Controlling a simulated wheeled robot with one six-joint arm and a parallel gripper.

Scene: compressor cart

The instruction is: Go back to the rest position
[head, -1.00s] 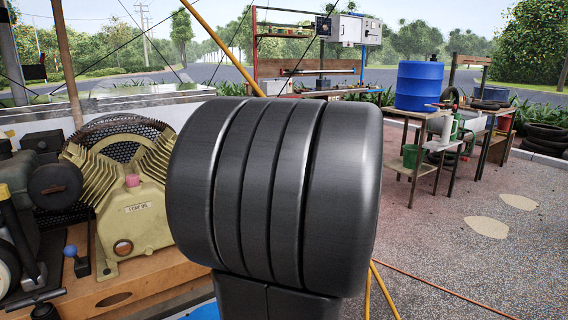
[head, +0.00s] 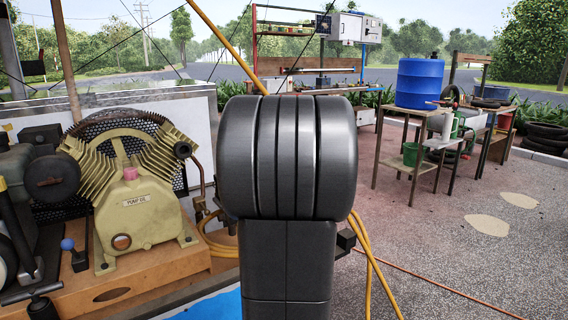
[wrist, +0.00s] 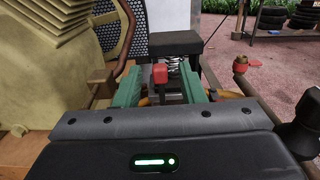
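My gripper (wrist: 161,88) shows in the wrist view with its two green fingers apart. A red-topped part (wrist: 160,73) and a metal spring (wrist: 174,64) under a black block (wrist: 175,43) show in the gap between the fingers. I cannot tell whether they touch the fingers or stand beyond them. In the head view my dark arm stands upright in the middle and hides the gripper. The cream compressor pump (head: 139,212) sits left of my arm, and its finned body (wrist: 47,40) fills the left of the wrist view.
The pump stands on a wooden cart top (head: 160,272). A yellow hose (head: 365,255) hangs close right of my arm. A red-capped brass fitting (wrist: 248,64) is right of the fingers. A blue drum (head: 419,84) stands on a workbench at the back right. The paving at right is open.

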